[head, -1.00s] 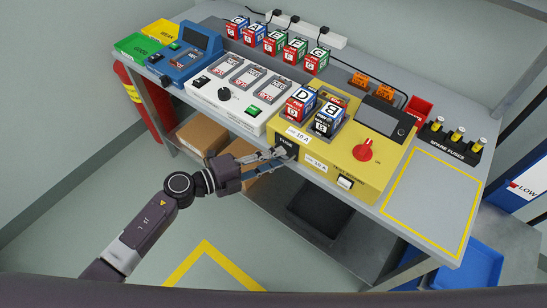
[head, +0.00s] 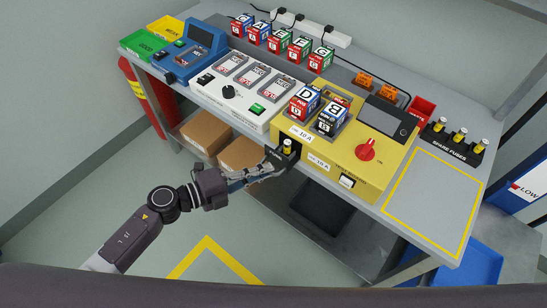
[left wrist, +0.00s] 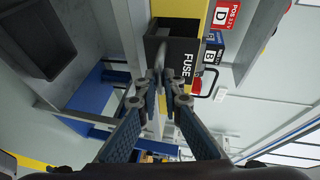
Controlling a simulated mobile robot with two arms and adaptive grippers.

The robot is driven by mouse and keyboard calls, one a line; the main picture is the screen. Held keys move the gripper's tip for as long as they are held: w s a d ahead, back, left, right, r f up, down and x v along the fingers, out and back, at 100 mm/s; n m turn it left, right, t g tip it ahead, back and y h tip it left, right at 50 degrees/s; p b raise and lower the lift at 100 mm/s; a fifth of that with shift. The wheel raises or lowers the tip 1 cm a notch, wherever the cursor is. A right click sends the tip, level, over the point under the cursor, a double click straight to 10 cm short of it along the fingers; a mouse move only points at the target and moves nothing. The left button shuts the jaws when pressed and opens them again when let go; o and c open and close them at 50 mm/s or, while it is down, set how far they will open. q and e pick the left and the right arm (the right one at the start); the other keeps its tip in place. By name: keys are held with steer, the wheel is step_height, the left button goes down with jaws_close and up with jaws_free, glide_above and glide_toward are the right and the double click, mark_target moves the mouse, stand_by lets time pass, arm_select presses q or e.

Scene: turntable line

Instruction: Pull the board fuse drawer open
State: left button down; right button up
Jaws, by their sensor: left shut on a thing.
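The fuse drawer (head: 291,160) is a black box at the lower left front of the yellow board (head: 375,190). It stands out from the board's front, and a fuse with a yellow band (head: 287,146) shows in it from above. My left gripper (head: 278,161) is at the drawer's front. In the left wrist view the drawer's front (left wrist: 188,62) carries the word FUSE, and my left gripper (left wrist: 165,85) is shut on the drawer's handle (left wrist: 160,62). The fingers partly hide the handle. My right gripper is not in view.
The board carries blocks D (head: 304,103) and B (head: 331,119), a red knob (head: 367,149) and a dark screen (head: 389,117). A spare fuse rack (head: 452,143) stands at right. Cardboard boxes (head: 205,132) sit below the bench. The floor before the drawer looks clear.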

arm_select(q)
steer(key=shift+s+a, duration=0.65)
steer(key=shift+s, duration=0.2)
steer(key=c, duration=2.1)
jaws_free()
steer(key=shift+v, duration=5.95)
